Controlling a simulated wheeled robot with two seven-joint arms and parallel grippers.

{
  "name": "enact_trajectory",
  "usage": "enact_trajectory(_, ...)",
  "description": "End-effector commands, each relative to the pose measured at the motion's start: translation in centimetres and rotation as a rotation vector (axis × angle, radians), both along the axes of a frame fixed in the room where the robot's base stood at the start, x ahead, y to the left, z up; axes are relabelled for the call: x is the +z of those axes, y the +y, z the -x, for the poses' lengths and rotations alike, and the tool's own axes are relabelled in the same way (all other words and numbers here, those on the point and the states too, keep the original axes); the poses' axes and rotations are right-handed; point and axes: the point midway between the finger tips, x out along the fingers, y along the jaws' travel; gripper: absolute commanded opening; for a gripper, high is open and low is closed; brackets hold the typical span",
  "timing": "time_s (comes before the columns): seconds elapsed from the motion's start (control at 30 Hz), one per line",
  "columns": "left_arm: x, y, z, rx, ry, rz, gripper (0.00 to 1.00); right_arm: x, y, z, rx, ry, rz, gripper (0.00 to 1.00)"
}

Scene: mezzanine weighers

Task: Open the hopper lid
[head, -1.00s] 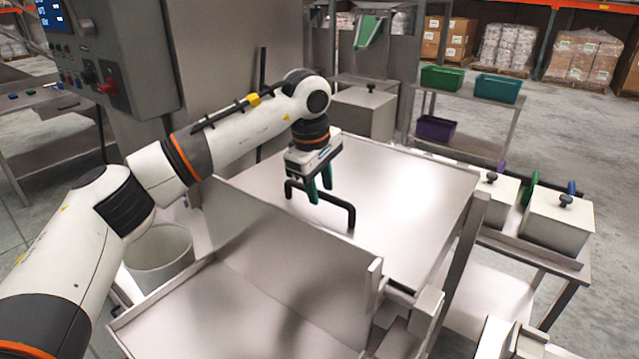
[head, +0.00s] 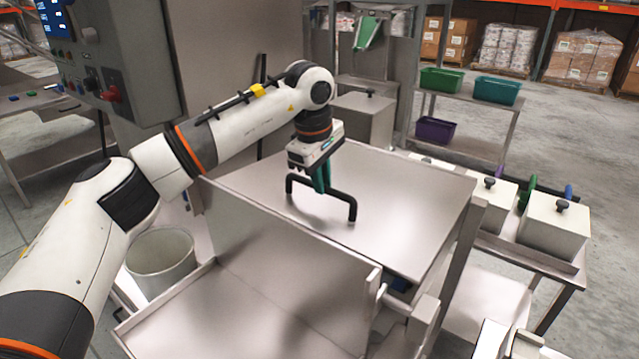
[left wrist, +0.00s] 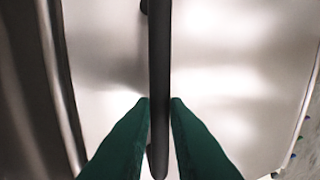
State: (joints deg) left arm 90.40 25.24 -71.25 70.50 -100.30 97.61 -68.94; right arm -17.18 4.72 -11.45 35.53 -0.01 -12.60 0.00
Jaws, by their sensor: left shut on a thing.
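The hopper lid (head: 400,190) is a broad, flat metal plate on the hopper in the middle of the head view. It carries a black bar handle (head: 337,193). My left gripper (head: 322,188) comes down from above and is shut on the handle's bar. In the left wrist view, the green fingers (left wrist: 160,102) lie on both sides of the black bar (left wrist: 159,60). The lid's near edge sits slightly raised, with a narrow dark and blue gap under its near right corner. My right gripper is not in view.
An upright metal panel (head: 285,250) and a shallow tray stand in front of the lid. Lidded bins (head: 553,225) stand on a bench at right. Space above the lid is clear.

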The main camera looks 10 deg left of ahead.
Motion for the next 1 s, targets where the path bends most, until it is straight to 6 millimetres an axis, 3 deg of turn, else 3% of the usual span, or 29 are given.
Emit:
enact_trajectory(0.03, 2.1, -0.2, -0.4, 0.002, -0.008, 0.002, 0.0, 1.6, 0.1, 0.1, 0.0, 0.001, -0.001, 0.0)
enact_trajectory(0.4, 10.2, -1.6, -3.7, 0.003, -0.008, 0.003, 0.0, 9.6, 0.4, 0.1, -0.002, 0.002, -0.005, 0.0)
enact_trajectory(0.6, 12.3, -2.2, -5.3, 0.002, -0.007, 0.001, 0.0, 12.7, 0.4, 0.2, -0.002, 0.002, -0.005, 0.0)
enact_trajectory(1.0, 14.9, -3.2, -7.6, 0.002, -0.006, 0.001, 0.0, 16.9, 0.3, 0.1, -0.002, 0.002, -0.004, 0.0)
